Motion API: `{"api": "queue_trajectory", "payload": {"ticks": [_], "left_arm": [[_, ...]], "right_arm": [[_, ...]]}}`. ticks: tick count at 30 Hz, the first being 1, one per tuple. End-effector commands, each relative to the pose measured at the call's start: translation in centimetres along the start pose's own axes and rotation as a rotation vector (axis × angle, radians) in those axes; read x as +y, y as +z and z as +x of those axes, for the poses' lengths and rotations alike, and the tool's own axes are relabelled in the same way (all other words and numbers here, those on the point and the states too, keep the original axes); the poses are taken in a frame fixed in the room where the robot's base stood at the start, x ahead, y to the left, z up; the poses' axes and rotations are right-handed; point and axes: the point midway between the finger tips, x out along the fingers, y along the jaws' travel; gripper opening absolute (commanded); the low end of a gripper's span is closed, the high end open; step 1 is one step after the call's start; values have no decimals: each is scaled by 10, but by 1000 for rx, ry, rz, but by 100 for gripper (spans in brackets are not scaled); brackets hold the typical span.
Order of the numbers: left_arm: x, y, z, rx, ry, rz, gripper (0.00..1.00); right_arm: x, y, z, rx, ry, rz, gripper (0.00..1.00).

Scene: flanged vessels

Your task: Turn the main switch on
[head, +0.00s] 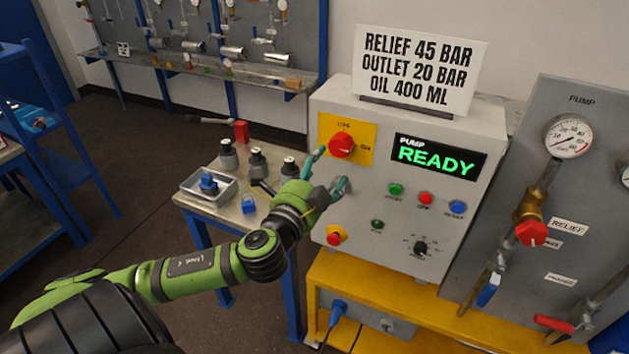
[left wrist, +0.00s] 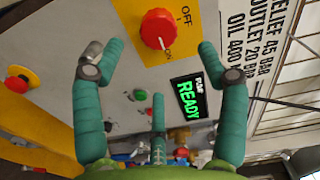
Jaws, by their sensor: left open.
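The main switch (head: 341,145) is a red rotary knob on a yellow plate marked OFF and ON, at the upper left of the grey control box. In the left wrist view the knob (left wrist: 158,29) lies ahead between the fingers, and its pale pointer line seems to face the ON label. My left gripper (head: 329,170) is open and empty, its green fingers close to the box front just below and left of the knob. In the left wrist view the gripper (left wrist: 160,48) has its fingers spread wide, with no clear contact with the knob. My right gripper is out of view.
The control box (head: 385,245) has a lit READY display (head: 437,157), several small buttons, a red emergency button (head: 335,236) and a black dial (head: 420,248). A sign (head: 418,72) stands on top. A side table (head: 240,222) with bottles is left; the pump panel (head: 590,185) is right.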

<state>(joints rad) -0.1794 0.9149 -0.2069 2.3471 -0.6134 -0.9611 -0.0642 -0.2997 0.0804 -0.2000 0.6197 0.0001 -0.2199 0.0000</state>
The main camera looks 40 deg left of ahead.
Motion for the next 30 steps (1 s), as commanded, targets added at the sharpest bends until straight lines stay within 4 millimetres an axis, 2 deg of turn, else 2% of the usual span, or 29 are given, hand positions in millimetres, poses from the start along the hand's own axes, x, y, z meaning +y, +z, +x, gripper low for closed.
{"api": "queue_trajectory", "payload": {"ticks": [3,9,27,30], "left_arm": [[1,0,-18,-1,3,-1,74],[0,0,-34,0,0,-1,74],[-1,0,-37,-1,-2,0,74],[5,3,-35,-8,8,-2,74]], "right_arm": [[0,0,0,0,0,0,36],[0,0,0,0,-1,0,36],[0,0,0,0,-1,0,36],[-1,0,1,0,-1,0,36]]}}
